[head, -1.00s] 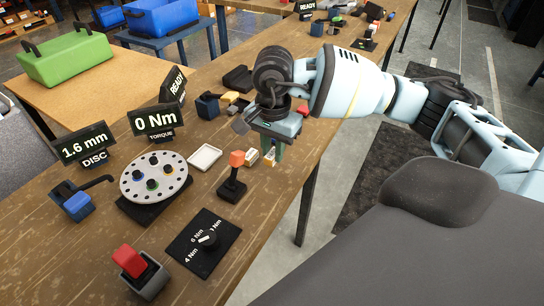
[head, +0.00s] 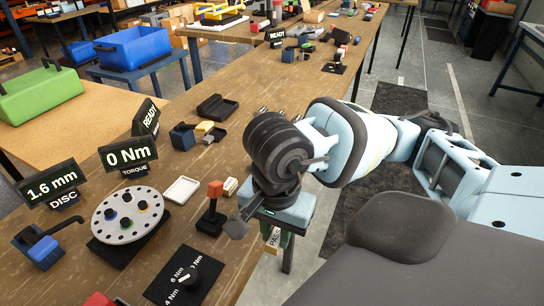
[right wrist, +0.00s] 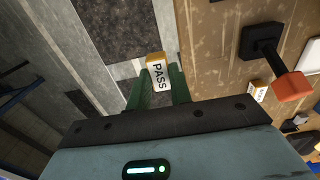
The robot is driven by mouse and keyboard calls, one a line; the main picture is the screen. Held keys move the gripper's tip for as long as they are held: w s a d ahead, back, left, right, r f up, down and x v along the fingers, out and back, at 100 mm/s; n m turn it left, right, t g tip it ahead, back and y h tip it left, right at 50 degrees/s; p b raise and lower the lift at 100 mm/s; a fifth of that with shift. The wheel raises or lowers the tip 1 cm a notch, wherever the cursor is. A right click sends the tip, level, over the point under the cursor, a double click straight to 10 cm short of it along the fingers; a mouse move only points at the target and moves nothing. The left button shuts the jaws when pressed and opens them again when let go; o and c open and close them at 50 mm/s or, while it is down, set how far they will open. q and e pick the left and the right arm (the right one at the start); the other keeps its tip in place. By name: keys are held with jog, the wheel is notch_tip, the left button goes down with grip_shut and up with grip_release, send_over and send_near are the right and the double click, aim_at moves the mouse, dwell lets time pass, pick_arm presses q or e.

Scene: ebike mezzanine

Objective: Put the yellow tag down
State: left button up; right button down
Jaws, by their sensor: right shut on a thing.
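The yellow tag (right wrist: 157,74) is a small block with a yellow-orange edge and a white face reading PASS. It is upright between the green fingers of my right gripper (right wrist: 158,88), which is shut on it. In the head view the right gripper (head: 277,238) points down at the table's right edge, with part of the tag (head: 273,238) showing between its fingers. The wrist view shows floor behind the tag, just beyond the wooden edge. A second, similar tag (right wrist: 257,91) lies on the table near the red-topped lever; it also shows in the head view (head: 230,186). My left gripper is out of view.
Bare wood shows between the lever and the table edge.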

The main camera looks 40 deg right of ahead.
jog(key=w+f+n, duration=0.1)
jog(key=n, duration=0.3)
jog(key=w+a+f+n, duration=0.1)
jog(key=n, duration=0.4)
jog(key=w+a+f+n, duration=0.1)
jog(key=w+n, duration=0.1)
jog(key=n, duration=0.2)
jog(key=shift+f+n, duration=0.3)
jog(key=shift+s, duration=0.1)
